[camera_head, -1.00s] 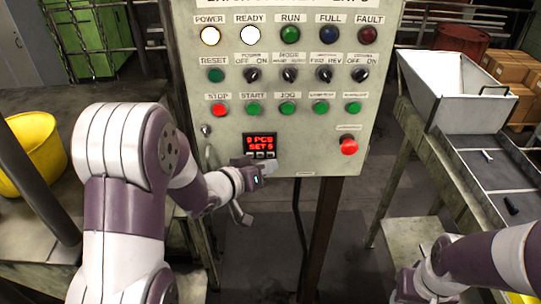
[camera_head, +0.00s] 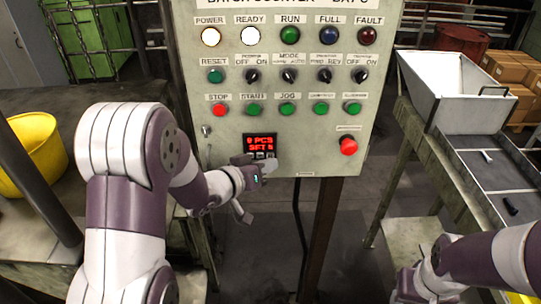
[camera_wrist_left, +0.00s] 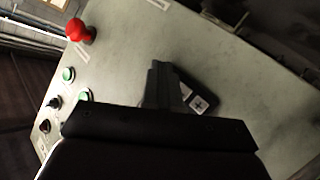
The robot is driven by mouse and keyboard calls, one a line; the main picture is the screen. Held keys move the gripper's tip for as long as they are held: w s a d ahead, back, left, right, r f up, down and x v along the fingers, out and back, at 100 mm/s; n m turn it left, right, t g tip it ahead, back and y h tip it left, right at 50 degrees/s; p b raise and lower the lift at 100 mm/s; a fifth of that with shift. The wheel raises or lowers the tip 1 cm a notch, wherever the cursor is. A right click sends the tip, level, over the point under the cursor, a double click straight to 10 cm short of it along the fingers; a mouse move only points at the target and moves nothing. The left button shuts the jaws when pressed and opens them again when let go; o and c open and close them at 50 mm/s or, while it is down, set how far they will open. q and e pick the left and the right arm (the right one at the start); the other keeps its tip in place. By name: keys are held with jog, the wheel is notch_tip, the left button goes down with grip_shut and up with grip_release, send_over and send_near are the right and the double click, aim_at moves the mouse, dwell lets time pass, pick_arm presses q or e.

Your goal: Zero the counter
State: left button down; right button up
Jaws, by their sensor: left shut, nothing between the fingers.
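The counter (camera_head: 260,142) is a small black unit with red digits on the grey control panel. Its upper line seems to read 0 PCS and its lower line SET 5, though the digits are blurred. A row of small keys lies under the digits. My left gripper (camera_head: 268,168) is shut and empty, its tips at or just in front of these keys, partly covering them. In the left wrist view the shut fingers (camera_wrist_left: 160,68) point at the panel beside the dark counter (camera_wrist_left: 208,88), with a light key showing. I cannot tell whether they touch. My right gripper (camera_head: 408,286) is at the bottom edge, its fingers unclear.
The panel (camera_head: 310,155) carries lit white lamps, knobs, green buttons, a red stop button (camera_head: 221,109) and a red mushroom button (camera_head: 348,145) right of the counter. A yellow bin (camera_head: 30,150) stands left. A white hopper (camera_head: 455,90) and bench stand right.

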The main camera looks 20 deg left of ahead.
pick_arm(q)
jog(key=shift+w, duration=0.25)
jog(key=shift+w+a, duration=0.1)
dwell(0.3)
jog(key=shift+s+d, duration=0.2)
jog(key=shift+s, duration=0.4)
jog(key=s, duration=0.2)
jog(key=s+d, duration=0.1)
jog(key=s, duration=0.2)
jog(key=shift+s+d, duration=0.3)
jog(key=shift+s, duration=0.05)
